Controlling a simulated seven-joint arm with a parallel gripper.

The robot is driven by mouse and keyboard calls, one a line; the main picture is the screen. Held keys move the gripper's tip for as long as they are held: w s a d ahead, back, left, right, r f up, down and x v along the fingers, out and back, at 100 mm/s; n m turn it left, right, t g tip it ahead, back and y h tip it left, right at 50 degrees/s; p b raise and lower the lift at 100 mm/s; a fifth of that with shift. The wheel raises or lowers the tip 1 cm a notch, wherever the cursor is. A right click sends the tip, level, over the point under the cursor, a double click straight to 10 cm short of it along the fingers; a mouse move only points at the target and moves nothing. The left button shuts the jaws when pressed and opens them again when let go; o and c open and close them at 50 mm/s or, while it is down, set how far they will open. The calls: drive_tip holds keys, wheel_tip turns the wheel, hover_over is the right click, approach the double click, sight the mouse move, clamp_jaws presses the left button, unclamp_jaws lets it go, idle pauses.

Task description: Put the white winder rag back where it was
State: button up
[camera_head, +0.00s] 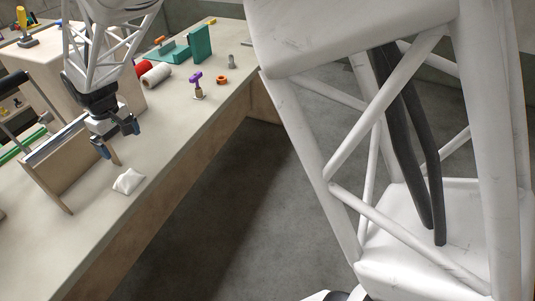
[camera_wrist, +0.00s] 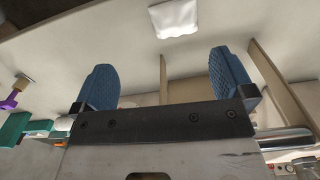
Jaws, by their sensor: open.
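The white winder rag (camera_head: 128,181) lies crumpled on the bench top near its front edge. In the wrist view the rag (camera_wrist: 174,18) shows at the top, beyond and between the fingertips, apart from them. My gripper (camera_head: 118,144) is above the bench, a little behind and left of the rag in the head view. Its two blue fingers (camera_wrist: 160,82) are spread wide with nothing between them.
A wooden rack with upright panels (camera_head: 50,172) stands just left of my gripper. Farther back on the bench (camera_head: 190,130) are a purple-handled tool (camera_head: 196,84), an orange ring (camera_head: 222,80), a white roll (camera_head: 156,76) and a teal stand (camera_head: 200,44). Bench top right of the rag is clear.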

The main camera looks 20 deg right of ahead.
drive_tip(key=s+d+r+m, duration=0.1)
drive_tip(key=s+d+r, duration=0.3)
drive_tip(key=d, duration=0.3)
drive_tip(key=s+d+r+m+t, duration=0.1)
drive_tip(key=s+d+r+m, duration=0.15)
drive_tip(key=s+d, duration=0.35)
drive_tip(key=s+d+r+m, duration=0.1)
drive_tip(key=s+d+r, duration=0.25)
drive_tip(key=d, duration=0.45)
drive_tip(key=s+d+m, duration=0.2)
drive_tip(key=s+d, duration=0.4)
drive_tip(key=s, duration=0.3)
drive_tip(key=s+d+m+t, duration=0.1)
drive_tip(key=s+d+m, duration=0.1)
drive_tip(key=s+d, duration=0.4)
drive_tip(key=s, duration=0.3)
drive_tip(key=shift+s+r+t, duration=0.3)
drive_tip(key=shift+s+r, duration=0.05)
